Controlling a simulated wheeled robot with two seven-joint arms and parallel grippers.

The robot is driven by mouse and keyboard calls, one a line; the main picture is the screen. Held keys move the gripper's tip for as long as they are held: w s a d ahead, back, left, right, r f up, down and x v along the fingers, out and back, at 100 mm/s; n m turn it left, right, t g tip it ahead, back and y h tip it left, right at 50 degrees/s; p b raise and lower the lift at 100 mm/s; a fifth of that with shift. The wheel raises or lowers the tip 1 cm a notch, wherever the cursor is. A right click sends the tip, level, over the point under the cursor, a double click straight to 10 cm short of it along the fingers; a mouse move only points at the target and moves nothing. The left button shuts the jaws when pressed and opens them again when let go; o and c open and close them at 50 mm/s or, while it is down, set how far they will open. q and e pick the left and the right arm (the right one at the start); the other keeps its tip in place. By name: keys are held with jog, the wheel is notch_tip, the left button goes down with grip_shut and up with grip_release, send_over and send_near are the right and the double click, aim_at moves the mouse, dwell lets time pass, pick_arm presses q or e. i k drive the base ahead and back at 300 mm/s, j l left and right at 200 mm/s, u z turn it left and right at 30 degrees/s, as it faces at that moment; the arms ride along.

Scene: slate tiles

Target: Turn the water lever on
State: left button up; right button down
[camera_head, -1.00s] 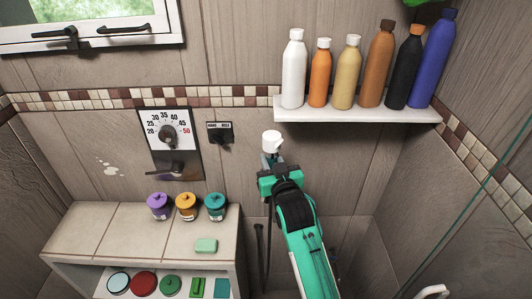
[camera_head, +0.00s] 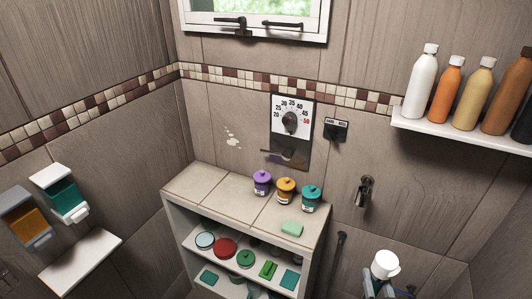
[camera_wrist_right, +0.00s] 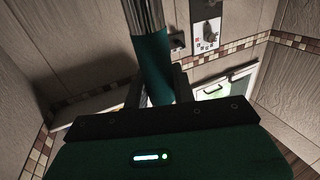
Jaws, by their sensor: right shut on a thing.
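The control panel (camera_head: 292,130) is on the tiled wall, with a round dial over a numbered scale. A dark lever (camera_head: 284,156) lies roughly level on its lower part; I take it for the water lever. My right gripper (camera_head: 380,290) is at the bottom edge, right of the panel and well apart from it. It is shut on a cylinder with a white round top (camera_head: 385,264). In the right wrist view this cylinder (camera_wrist_right: 150,60) is dark teal with a ribbed metallic part, between the fingers. The panel (camera_wrist_right: 207,25) also shows there. My left gripper is not in view.
A small labelled switch (camera_head: 335,130) and a wall holder (camera_head: 365,191) are right of the panel. A bottle shelf (camera_head: 425,133) juts out at right. The wall around the lever is free.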

aim_at(288, 154)
jog(key=i+u, duration=0.15)
jog(key=u, duration=0.2)
jog(key=i+j+u, duration=0.1)
jog(key=u, duration=0.25)
jog(key=i+u, duration=0.2)
jog(key=u, duration=0.15)
jog(key=i+l, duration=0.15)
jog(key=i, duration=0.35)
jog(key=i+l, duration=0.15)
jog(key=i, duration=0.35)
